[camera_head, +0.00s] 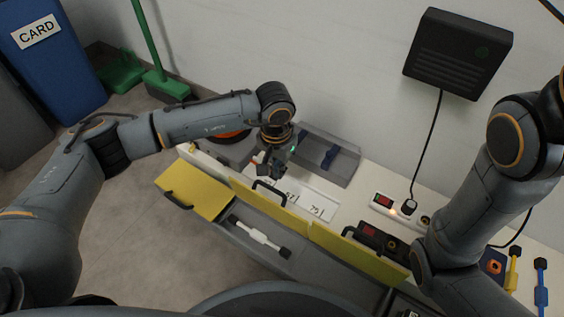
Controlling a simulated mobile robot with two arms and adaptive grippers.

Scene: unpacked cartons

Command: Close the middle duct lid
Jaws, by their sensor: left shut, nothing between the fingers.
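A grey duct (313,257) runs along the front of the white bench. Its left yellow lid (200,187) lies flat. The middle yellow lid (279,209) stands raised, with a black handle near its left end, and the compartment below it is open. The right yellow lid (352,254) also stands raised, with a black handle. My left gripper (272,168) is shut and empty, above the bench behind the middle lid's left end, apparently apart from it. My right arm comes down at the right; its gripper is not visible.
A white bar with black ends (262,238) lies in the open compartment. A power strip (391,207) with a plugged-in cable lies to the right. Blue and yellow tools lie far right.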

